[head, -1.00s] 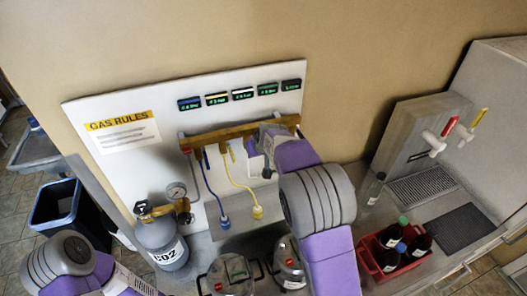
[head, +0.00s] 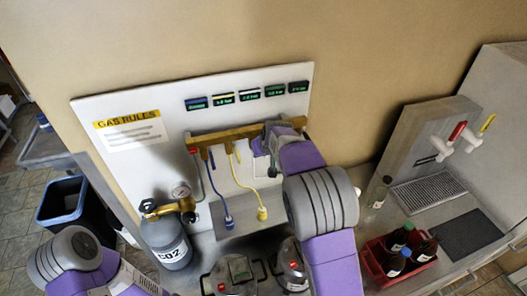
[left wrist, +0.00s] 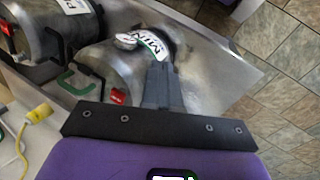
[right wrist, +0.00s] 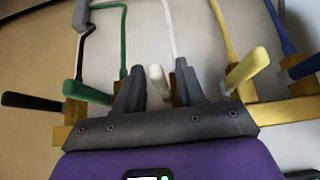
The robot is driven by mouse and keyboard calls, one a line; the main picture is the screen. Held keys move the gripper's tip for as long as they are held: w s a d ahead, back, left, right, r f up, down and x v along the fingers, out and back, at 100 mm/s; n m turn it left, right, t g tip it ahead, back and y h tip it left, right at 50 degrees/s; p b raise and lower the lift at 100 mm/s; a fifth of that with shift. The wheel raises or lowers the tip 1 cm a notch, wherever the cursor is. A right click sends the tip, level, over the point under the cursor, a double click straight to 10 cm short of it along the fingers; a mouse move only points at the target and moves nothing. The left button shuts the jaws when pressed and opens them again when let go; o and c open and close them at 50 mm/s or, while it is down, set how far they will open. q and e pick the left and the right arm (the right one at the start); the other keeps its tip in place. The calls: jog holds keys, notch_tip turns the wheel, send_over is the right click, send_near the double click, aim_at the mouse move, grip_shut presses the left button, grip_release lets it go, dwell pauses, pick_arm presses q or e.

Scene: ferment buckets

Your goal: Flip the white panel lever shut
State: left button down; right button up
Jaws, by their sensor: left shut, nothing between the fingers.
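The white lever (right wrist: 157,80) sits on the brass manifold bar (right wrist: 277,113) and shows in the right wrist view between the two fingers of my right gripper (right wrist: 158,90). The fingers are apart, one on each side of the lever, with no clear contact. In the head view my right gripper (head: 271,143) is at the right part of the bar (head: 222,134), and my arm hides the white lever. A white hose (right wrist: 168,30) rises behind it. My left gripper (left wrist: 162,88) is shut and empty above the metal kegs (left wrist: 110,65); its fingertips are outside the head view.
A green lever (right wrist: 88,93) and black lever (right wrist: 32,101) stand left of the white one; a yellow lever (right wrist: 248,68) and blue lever (right wrist: 305,66) stand right. A CO2 cylinder (head: 166,240), a red bottle crate (head: 375,265) and beer taps (head: 457,135) are around the counter.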

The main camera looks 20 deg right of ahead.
pick_arm(q)
jog(key=shift+f+b, duration=0.3)
jog(key=shift+b, duration=0.05)
pick_arm(e)
jog(key=v, duration=0.7)
jog(key=shift+r, duration=0.25)
jog(key=shift+s, duration=0.15)
